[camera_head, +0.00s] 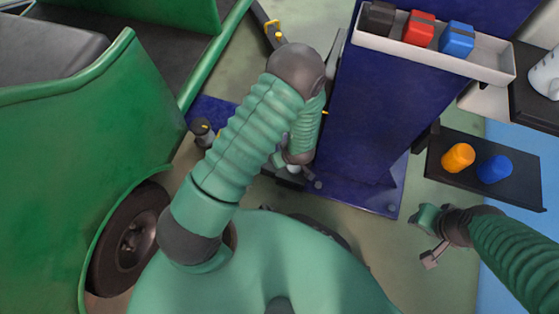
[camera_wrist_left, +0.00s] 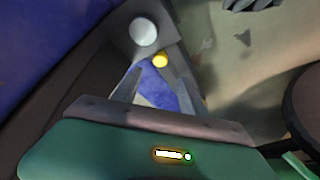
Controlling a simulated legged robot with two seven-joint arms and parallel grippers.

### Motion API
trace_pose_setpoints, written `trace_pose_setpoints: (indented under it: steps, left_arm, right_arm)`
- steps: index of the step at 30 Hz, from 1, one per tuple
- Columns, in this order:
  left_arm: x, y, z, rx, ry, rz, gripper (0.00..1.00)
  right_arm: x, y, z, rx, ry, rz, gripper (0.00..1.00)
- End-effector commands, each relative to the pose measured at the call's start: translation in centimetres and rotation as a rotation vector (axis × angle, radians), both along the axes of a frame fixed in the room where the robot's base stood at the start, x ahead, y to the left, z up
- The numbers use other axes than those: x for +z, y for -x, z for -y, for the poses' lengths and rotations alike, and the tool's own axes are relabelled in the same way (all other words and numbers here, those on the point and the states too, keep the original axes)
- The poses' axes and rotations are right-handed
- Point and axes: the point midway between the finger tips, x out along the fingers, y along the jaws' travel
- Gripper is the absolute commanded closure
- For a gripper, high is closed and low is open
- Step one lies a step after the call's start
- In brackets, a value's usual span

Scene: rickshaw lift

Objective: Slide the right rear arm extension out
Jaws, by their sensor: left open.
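A dark lift arm piece (camera_wrist_left: 122,24) carries a pale round disc (camera_wrist_left: 145,32) and a yellow knob (camera_wrist_left: 160,60) in the left wrist view. My left gripper (camera_wrist_left: 153,70) is open, its two fingers spread towards the knob, with blue surface showing between them. Contact cannot be told. In the head view my left gripper (camera_head: 292,170) is low beside the blue lift column (camera_head: 375,110), mostly hidden by my arm. A dark lift part with a yellow tip (camera_head: 203,130) shows to its left. My right gripper (camera_head: 425,240) hangs away at the right, its jaw state unclear.
A green vehicle (camera_head: 70,170) with a black wheel (camera_head: 135,237) stands at the left. Another dark arm with yellow parts (camera_head: 272,30) lies at the top. A white tray (camera_head: 390,45) and a black shelf (camera_head: 515,190) with orange and blue items are at the right.

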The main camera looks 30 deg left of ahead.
Motion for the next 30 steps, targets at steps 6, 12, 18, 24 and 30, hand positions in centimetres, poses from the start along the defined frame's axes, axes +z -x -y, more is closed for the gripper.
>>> trace_pose_setpoints:
  steps: [6, 12, 18, 24, 30]
  left_arm:
    - [-6.5, -1.1, -2.0, 0.002, 0.000, 0.000, 0.49]
    - [-9.9, -2.0, -3.4, 0.001, 0.000, 0.000, 0.49]
    - [-10.7, -2.3, -3.8, -0.001, 0.000, 0.000, 0.49]
    - [-10.6, -2.3, -3.8, -0.001, 0.000, 0.000, 0.49]
    - [-10.6, -2.3, -3.8, -0.001, 0.000, 0.000, 0.74]
  right_arm:
    - [-4.9, 0.0, 0.0, 0.000, 0.000, -0.001, 0.64]
    - [-7.4, 0.0, 0.0, 0.000, 0.000, -0.001, 0.64]
    - [-7.9, 0.0, 0.0, 0.000, 0.000, -0.001, 0.64]
    - [-7.8, 0.0, 0.0, 0.000, 0.000, 0.000, 0.64]
    - [-7.8, 0.0, 0.0, 0.000, 0.000, 0.000, 0.64]
